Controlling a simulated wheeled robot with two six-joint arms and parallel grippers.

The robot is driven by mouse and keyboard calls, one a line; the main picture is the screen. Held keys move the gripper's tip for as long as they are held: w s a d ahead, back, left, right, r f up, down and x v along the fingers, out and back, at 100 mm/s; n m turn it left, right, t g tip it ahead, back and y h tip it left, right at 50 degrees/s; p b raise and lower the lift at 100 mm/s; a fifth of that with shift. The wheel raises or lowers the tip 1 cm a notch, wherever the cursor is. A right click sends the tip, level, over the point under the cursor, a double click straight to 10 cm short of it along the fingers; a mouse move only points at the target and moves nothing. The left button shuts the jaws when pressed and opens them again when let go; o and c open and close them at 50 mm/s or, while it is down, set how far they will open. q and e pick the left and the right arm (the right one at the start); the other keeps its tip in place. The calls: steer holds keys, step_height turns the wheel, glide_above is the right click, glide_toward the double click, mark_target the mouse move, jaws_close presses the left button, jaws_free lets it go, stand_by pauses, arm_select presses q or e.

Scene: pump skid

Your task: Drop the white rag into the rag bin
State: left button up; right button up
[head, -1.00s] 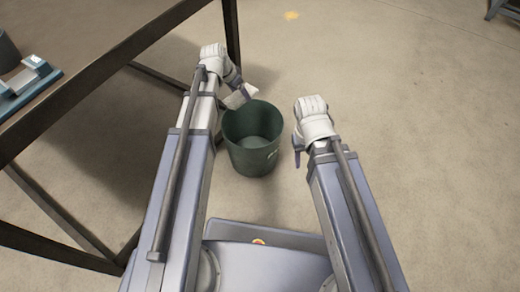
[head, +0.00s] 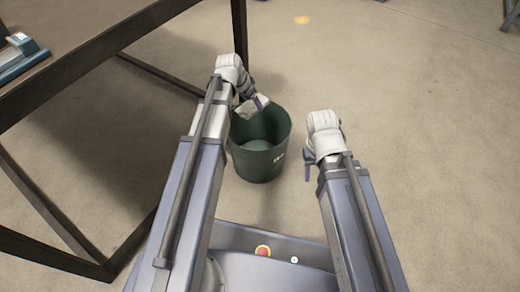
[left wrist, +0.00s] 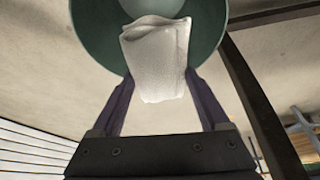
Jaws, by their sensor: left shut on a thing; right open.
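The white rag (head: 252,106) is pinched in my left gripper (head: 259,100), which is shut on it. The rag is over the far left part of the rim of the green rag bin (head: 258,162). In the left wrist view the rag (left wrist: 157,60) hangs between the fingers (left wrist: 157,88), with the green bin (left wrist: 92,28) behind it. The bin stands upright on the floor, and its visible inside looks empty. My right gripper (head: 307,165) is open, to the right of the bin and apart from it.
A dark table (head: 90,50) with metal legs stands at the left, close to my left arm. A blue fixture (head: 20,55) sits on its top. The concrete floor (head: 420,130) to the right is clear.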

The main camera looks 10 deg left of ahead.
arm_select(q)
step_height(320, 180, down, 4)
steer(key=b, duration=0.3)
steer(key=shift+f, duration=0.15)
steer(key=o, duration=1.1)
steer(key=shift+c, duration=0.2)
steer(key=p+v, duration=0.7)
steer(key=v, duration=0.1)
